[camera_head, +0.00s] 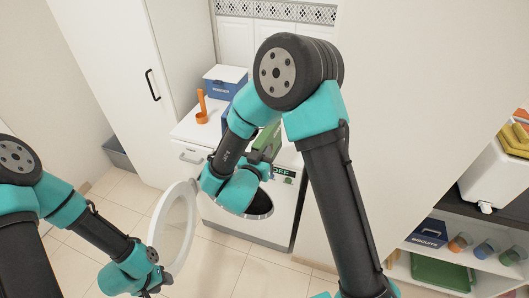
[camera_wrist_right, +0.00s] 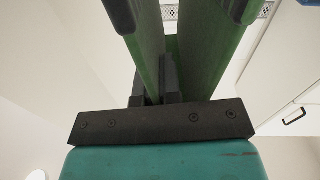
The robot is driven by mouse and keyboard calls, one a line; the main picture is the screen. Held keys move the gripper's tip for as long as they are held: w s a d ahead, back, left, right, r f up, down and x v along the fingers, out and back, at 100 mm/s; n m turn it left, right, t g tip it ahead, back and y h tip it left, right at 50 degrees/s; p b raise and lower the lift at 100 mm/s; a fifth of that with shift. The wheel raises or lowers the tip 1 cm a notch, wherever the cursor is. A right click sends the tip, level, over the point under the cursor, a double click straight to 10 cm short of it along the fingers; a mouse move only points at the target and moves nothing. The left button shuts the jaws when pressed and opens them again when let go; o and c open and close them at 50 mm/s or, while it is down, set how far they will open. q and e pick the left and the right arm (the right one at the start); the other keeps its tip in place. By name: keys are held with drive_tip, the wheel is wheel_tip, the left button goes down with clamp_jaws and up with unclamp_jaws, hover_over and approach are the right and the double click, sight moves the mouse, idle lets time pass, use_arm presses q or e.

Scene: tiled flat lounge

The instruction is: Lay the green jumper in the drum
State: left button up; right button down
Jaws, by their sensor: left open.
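The white washing machine (camera_head: 284,218) stands at the centre with its round door (camera_head: 160,228) swung open to the left. Its dark drum (camera_head: 262,206) is partly hidden by my right wrist. The green jumper (camera_head: 268,138) shows above the machine's front, partly behind my right arm. My right gripper (camera_head: 262,158) is at the jumper, and the right wrist view shows green cloth (camera_wrist_right: 200,45) between and beside the dark fingers (camera_wrist_right: 159,90). It seems shut on the cloth. My left gripper (camera_head: 158,283) is open and empty, just below the door's lower edge.
A tall white cupboard (camera_head: 120,60) rises behind. Shelves at right hold a biscuits box (camera_head: 427,234), cups (camera_head: 485,249) and a green tray (camera_head: 440,272). Tiled floor (camera_head: 225,270) is clear in front.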

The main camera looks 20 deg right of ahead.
sight(265, 140)
drive_tip(key=shift+r, duration=2.5)
drive_tip(key=w+d+f+n+t+y, duration=0.2)
drive_tip(key=w+f+n+t+y, duration=0.2)
drive_tip(key=w+f+n+y, duration=0.1)
wheel_tip(265, 140, down, 3)
drive_tip(key=shift+w+f+y, duration=0.15)
drive_tip(key=shift+w+y, duration=0.3)
drive_tip(key=shift+y, duration=0.55)
